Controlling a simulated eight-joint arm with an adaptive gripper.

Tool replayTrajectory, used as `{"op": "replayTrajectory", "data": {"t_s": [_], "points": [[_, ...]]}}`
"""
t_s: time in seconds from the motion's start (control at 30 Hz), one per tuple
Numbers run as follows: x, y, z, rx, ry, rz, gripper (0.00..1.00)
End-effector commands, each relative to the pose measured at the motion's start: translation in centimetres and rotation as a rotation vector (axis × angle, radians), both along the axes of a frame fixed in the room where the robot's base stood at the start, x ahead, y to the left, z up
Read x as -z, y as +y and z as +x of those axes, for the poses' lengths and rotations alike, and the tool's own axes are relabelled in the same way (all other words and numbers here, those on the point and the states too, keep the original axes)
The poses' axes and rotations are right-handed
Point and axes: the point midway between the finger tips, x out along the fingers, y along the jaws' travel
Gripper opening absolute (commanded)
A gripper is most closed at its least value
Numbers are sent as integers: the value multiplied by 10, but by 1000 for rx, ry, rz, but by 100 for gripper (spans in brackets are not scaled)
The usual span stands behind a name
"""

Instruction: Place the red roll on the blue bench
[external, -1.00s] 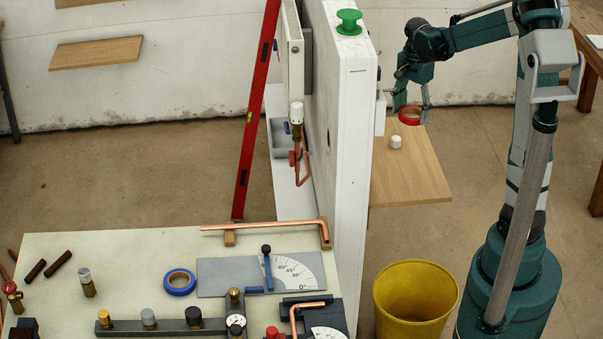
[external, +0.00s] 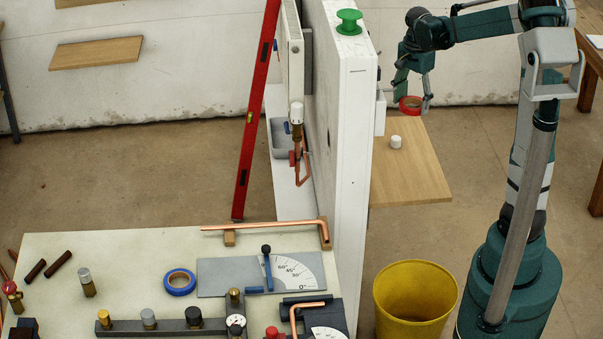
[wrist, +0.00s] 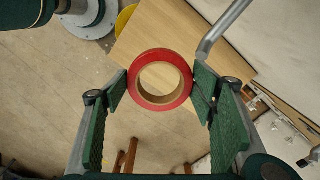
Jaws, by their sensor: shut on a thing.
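The red roll (external: 410,109) is a ring with a tan inner core. My gripper (external: 414,99) is shut on it, with one finger on each side, and holds it in the air near the wooden shelf on the right side of the white wall. In the wrist view the red roll (wrist: 160,103) sits between the green finger pads of my gripper (wrist: 160,84), its hole facing the camera. I cannot make out a bench that is clearly blue; a pale-topped bench (external: 100,252) stands in front on the left side of the wall.
The tall white wall (external: 345,150) separates my arm from the pale bench. A green spool (external: 348,22) stands on its top. The wooden shelf (external: 405,178) holds a small white cap (external: 396,142). A yellow bucket (external: 413,310) stands beside my base. A blue roll (external: 167,284) lies on the pale bench.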

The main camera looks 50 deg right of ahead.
Motion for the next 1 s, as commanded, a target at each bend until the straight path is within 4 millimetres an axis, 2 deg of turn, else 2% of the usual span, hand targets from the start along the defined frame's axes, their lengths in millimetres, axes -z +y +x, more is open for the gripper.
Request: {"op": "replayTrajectory", "data": {"t_s": [0.37,0.53,0.77,1.0], "points": [[-1,-1,0,-1,0,0,42],[-11,-5,-4,-13,0,0,42],[-44,-2,-10,-28,0,0,42],[-95,14,-17,-30,0,0,42]]}}
